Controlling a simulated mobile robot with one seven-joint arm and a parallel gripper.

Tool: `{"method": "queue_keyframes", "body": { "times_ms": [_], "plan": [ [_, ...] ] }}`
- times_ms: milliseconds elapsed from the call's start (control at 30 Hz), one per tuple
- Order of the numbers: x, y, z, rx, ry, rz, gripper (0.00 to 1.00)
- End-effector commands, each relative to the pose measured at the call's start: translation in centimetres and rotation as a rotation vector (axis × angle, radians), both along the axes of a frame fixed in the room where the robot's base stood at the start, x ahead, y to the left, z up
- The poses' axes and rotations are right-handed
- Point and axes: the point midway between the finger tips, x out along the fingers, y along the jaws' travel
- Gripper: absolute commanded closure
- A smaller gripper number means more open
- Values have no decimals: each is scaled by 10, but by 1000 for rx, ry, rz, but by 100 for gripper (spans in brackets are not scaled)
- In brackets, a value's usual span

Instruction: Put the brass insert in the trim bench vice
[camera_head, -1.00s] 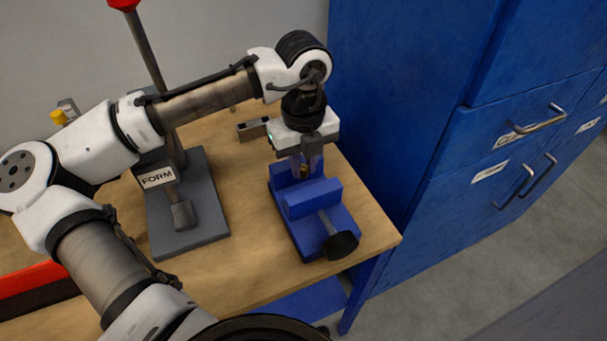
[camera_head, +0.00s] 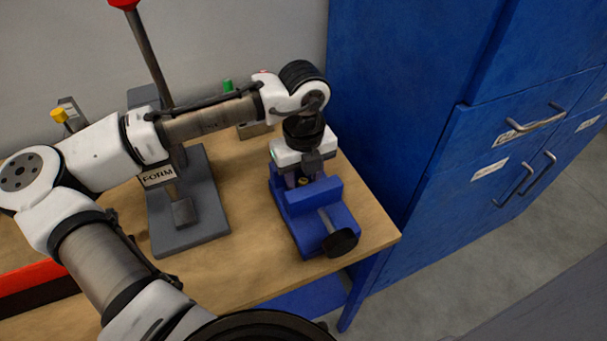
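The blue vice (camera_head: 322,219) stands at the right front of the wooden bench, its black handle knob facing the front. My gripper (camera_head: 303,180) points down at the vice's jaws, with its fingers low and partly hidden behind the front jaw. A small brass-coloured bit, the brass insert (camera_head: 304,182), shows between the fingertips, at the gap between the jaws. The fingers appear shut on it. Whether the insert touches the jaws cannot be told.
A grey press labelled FORM (camera_head: 187,215) stands left of the vice. Blue cabinets (camera_head: 400,120) rise close on the right. A small block (camera_head: 254,130) lies behind my gripper. Bare bench (camera_head: 245,265) lies between press and vice.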

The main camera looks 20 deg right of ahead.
Motion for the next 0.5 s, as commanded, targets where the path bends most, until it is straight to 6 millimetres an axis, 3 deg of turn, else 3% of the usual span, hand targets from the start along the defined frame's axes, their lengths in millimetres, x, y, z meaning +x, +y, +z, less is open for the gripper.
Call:
{"method": "queue_keyframes", "body": {
  "times_ms": [333, 500],
  "plan": [
    [0, 0, 6, 1, -2, 1, 61],
    [0, 0, 33, -1, -2, 0, 61]
  ]
}}
